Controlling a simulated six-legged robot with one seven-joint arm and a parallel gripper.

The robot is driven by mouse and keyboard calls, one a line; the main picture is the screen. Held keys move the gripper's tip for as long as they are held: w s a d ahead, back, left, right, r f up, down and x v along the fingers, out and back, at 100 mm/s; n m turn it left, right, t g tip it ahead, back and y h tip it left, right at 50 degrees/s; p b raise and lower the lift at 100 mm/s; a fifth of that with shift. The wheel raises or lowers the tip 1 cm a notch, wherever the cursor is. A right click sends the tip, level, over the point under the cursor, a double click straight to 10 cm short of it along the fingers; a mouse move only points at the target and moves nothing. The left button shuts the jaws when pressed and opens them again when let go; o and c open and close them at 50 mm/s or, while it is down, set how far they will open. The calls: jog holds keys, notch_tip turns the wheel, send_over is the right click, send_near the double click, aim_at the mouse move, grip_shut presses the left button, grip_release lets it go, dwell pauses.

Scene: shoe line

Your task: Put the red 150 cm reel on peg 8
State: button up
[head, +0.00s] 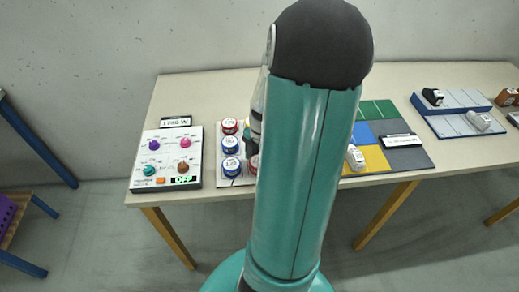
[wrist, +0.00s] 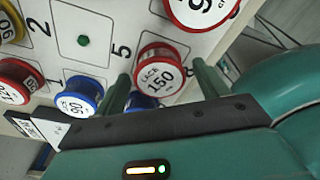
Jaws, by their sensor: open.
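The red 150 reel (wrist: 160,75) sits on the white peg board (wrist: 110,18) in the wrist view, its label reading 150. My gripper (wrist: 160,82) is open, with one green finger on each side of this reel; contact cannot be told. A bare green peg (wrist: 84,40) stands in a marked square between the printed 2 and 5. A number partly hidden by the right finger looks like an 8; which peg it marks is unclear. In the head view my arm hides the gripper and part of the peg board (head: 222,184).
A blue reel (wrist: 80,95) and a red reel (wrist: 18,82) lie left of the gripper. Another blue reel is partly hidden beneath the fingers. A large red-rimmed reel (wrist: 200,8) is at the top. A knob panel (head: 140,170) stands left of the board, coloured mats (head: 375,108) right.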

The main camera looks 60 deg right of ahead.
notch_tip(320, 180, up, 13)
jog(key=d, duration=0.1)
jog(key=w+a+r+m+t+h, duration=0.1)
jog(key=w+a+r+m, duration=0.2)
jog(key=a, duration=0.5)
jog(key=w+a+r+m+h, duration=0.2)
jog(key=w+a+r+m, duration=0.15)
jog(key=a, duration=0.45)
jog(key=s+a+r+m+t, duration=0.2)
jog(key=a+m, duration=0.2)
jog(key=a, duration=0.3)
jog(key=s+a+r+m+t+y, duration=0.1)
jog(key=a+m, duration=0.3)
jog(key=a, duration=0.4)
jog(key=shift+s+a+r+m+t+y, duration=0.2)
jog(key=shift+s+r+m+t+y, duration=0.15)
jog(key=shift+s+r+t, duration=0.3)
jog(key=shift+s, duration=0.1)
